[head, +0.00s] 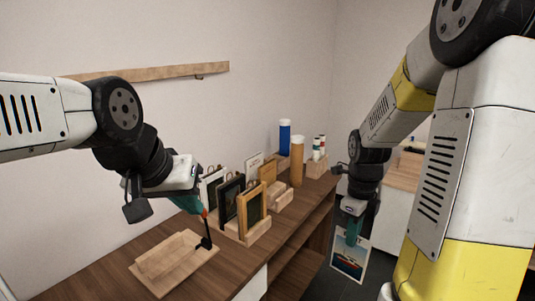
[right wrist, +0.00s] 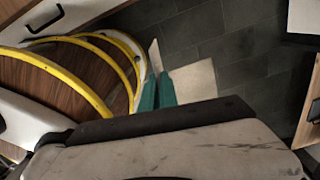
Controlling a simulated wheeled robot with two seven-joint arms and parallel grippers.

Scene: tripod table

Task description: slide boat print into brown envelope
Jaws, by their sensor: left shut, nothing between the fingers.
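The boat print (head: 348,256) hangs upright below my right gripper (head: 354,226), off the counter's front side, with its picture facing the head camera. The right gripper's teal fingers (right wrist: 157,92) are shut on the print's upper edge. In the right wrist view a pale sheet (right wrist: 194,80), seemingly the print, shows beside the fingers. My left gripper (head: 203,211) is shut and empty, above the back of a wooden tray and left of the frame rack. A plain brown panel (head: 268,172) stands behind the framed pictures; I cannot tell whether it is the brown envelope.
The wooden tray (head: 142,276) lies on the counter (head: 92,285), with a small black object (head: 205,243) at its right edge. Framed pictures stand in a wooden rack (head: 260,232). Dark floor lies below the print.

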